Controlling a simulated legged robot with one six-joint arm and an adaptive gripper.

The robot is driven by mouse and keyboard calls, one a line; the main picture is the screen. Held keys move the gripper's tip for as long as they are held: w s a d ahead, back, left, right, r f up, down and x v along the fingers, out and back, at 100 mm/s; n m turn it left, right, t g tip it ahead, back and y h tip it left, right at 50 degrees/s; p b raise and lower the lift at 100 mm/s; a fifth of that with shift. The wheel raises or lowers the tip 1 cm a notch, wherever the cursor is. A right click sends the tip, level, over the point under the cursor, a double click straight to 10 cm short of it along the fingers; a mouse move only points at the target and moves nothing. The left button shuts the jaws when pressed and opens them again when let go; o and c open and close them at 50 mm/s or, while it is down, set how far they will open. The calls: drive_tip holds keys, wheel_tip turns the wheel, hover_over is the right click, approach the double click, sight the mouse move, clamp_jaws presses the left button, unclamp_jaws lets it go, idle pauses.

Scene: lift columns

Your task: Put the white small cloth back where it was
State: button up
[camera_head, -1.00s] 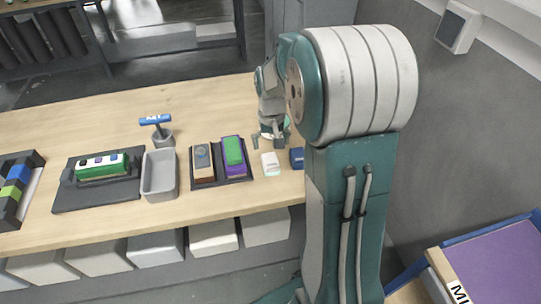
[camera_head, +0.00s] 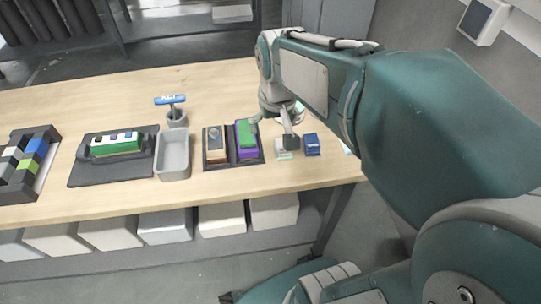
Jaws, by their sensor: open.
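A small white folded cloth (camera_head: 284,155) lies on the wooden table (camera_head: 120,197), just right of the dark tray with the green and purple blocks. My gripper (camera_head: 272,132) is above the table by the cloth, pointing down with its fingers apart. One finger is in front of the cloth's back part and hides it. I cannot tell whether the finger touches the cloth. Nothing shows between the fingers.
A dark blue folded item (camera_head: 311,145) lies right of the cloth. A whitish sliver (camera_head: 346,148) shows beside my arm. The dark tray (camera_head: 233,164), a grey bin (camera_head: 173,165) and a cup with a blue-handled tool (camera_head: 176,118) stand to the left.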

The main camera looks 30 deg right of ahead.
drive_tip(key=s+a+r+n+t, duration=0.1)
drive_tip(key=s+a, duration=0.4)
drive_tip(key=s, duration=0.5)
drive_tip(key=shift+s+r+n+t, duration=0.3)
drive_tip(key=shift+r+t, duration=0.15)
drive_tip(key=shift+t, duration=0.45)
